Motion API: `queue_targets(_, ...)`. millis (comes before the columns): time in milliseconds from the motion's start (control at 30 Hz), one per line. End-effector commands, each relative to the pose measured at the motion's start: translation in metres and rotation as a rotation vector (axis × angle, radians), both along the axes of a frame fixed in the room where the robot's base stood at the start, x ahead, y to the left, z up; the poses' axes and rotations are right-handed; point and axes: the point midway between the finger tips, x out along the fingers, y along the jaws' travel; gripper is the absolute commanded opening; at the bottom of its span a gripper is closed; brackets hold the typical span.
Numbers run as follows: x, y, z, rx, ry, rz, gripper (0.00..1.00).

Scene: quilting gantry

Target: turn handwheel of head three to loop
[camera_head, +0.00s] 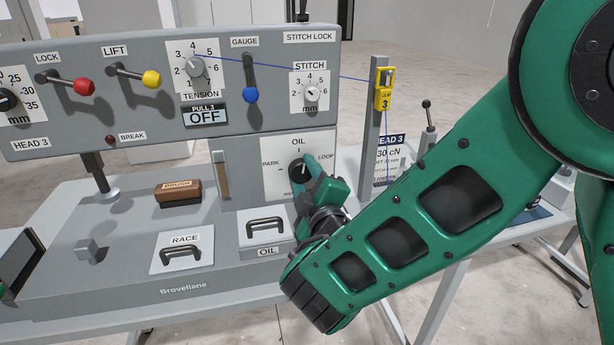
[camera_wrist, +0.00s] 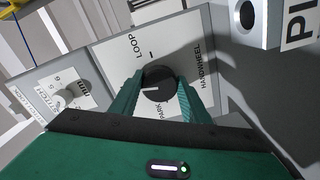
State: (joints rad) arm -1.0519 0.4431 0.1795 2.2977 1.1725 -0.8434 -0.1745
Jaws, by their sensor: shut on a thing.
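The handwheel (camera_head: 298,169) is a black round knob on a white plate at the lower right of the machine head marked HEAD 3. The plate (camera_head: 273,188) reads PARK at left, OIL at top and LOOP at right. My gripper (camera_head: 312,183) is shut on the handwheel. In the wrist view, the two green fingers of my gripper (camera_wrist: 160,82) lie on either side of the handwheel (camera_wrist: 160,74). Its white pointer line points left there, with LOOP above and PARK below, so it stands roughly toward OIL. The fingers hide part of the knob and plate.
Above are the red LOCK lever (camera_head: 84,86), yellow LIFT lever (camera_head: 150,79), TENSION knob (camera_head: 195,66), blue GAUGE lever (camera_head: 250,94) and STITCH knob (camera_head: 312,93). A thread runs to a yellow device (camera_head: 383,92) on a post. A brush (camera_head: 178,192) and OIL cover (camera_head: 265,227) lie below.

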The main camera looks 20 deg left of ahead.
Motion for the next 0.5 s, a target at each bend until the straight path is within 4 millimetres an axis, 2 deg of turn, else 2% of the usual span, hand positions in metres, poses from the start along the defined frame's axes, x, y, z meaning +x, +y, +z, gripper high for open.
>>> queue_targets(500, 0.0023, -0.0032, -0.0028, 0.219, 0.139, -0.009, 0.2)
